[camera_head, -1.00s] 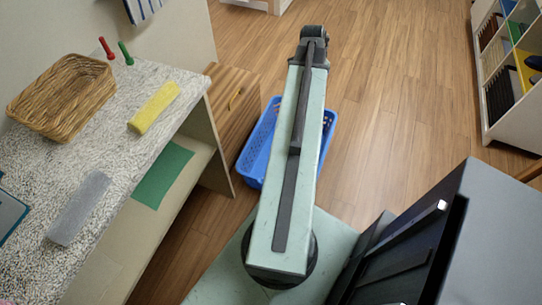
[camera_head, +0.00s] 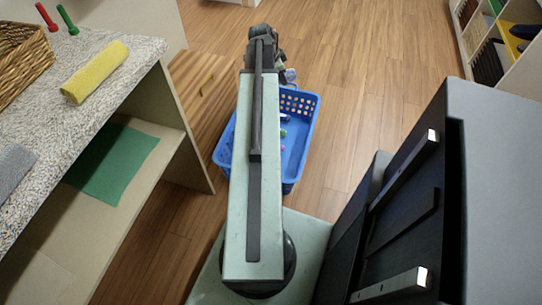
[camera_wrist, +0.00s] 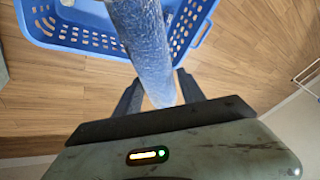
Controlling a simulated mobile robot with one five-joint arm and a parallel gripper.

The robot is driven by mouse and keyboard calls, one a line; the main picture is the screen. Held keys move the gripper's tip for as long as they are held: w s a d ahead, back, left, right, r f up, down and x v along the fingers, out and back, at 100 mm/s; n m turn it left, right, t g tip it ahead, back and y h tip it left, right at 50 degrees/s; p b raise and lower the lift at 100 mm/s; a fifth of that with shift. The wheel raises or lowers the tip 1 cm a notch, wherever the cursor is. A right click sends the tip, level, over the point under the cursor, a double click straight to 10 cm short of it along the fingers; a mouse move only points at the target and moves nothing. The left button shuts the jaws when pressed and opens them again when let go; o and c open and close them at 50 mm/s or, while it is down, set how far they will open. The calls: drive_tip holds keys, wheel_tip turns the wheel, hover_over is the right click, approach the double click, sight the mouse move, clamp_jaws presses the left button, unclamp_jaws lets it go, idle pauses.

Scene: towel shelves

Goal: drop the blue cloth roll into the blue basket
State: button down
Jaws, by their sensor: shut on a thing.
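The blue cloth roll (camera_wrist: 145,42) stands between the fingers of my gripper (camera_wrist: 158,92) in the wrist view. My gripper is shut on it, and the roll's far end runs out of the top of the picture. The blue basket (camera_wrist: 80,36), with holes in its walls, shows behind the roll in the wrist view. In the head view the basket (camera_head: 298,103) stands on the floor, partly hidden under my arm. Small coloured items lie inside it. My gripper is mostly hidden behind the arm's end near the basket's far side.
A speckled table (camera_head: 100,120) on the left holds a yellow roll (camera_head: 95,72), a grey roll (camera_head: 12,170) and a wicker basket (camera_head: 22,65). A green cloth (camera_head: 115,160) lies on its lower shelf. The wooden floor (camera_head: 370,90) right of the basket is clear.

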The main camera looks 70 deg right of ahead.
wheel_tip(320, 180, down, 16)
drive_tip(key=m+g+y+b, duration=0.1)
drive_tip(key=m+b, duration=0.3)
drive_tip(key=b, duration=0.8)
drive_tip(key=shift+d+r+m+g, duration=0.25)
drive_tip(key=shift+d+m+g, duration=0.15)
drive_tip(key=shift+d, duration=0.05)
wheel_tip(320, 180, down, 6)
drive_tip(key=b, duration=0.6)
drive_tip(key=shift+w, duration=0.1)
drive_tip(key=c, duration=0.6)
unclamp_jaws()
